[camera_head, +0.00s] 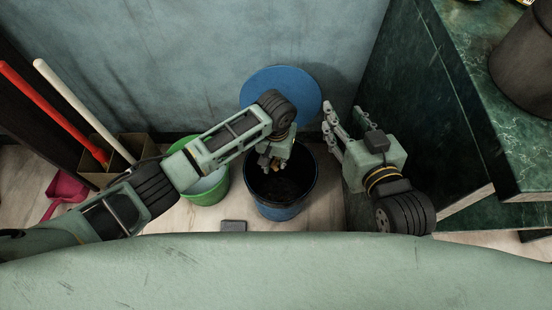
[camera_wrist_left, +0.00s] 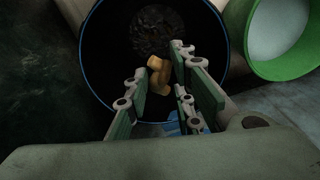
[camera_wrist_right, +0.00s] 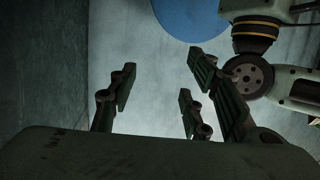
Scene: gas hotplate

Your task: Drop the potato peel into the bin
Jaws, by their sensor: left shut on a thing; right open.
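The potato peel (camera_head: 275,168) is a small yellow-brown piece at the fingertips of my left gripper (camera_head: 271,160). The left wrist view shows the peel (camera_wrist_left: 158,72) between the fingers. The bin (camera_head: 280,212) is a round blue bucket with a dark inside, and its blue lid (camera_head: 279,88) stands raised behind it. My left gripper is shut on the peel over the bin's open mouth. In the left wrist view the bin's rim (camera_wrist_left: 84,58) circles the fingers. My right gripper (camera_head: 343,118) is open and empty, to the right of the bin.
A green bucket (camera_head: 212,190) stands left of the bin. A dark green stone counter (camera_head: 480,80) is on the right with a dark pot (camera_head: 525,65) on it. A red-handled tool (camera_head: 50,108) and a pink dustpan (camera_head: 68,187) are at the left. A wall is behind.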

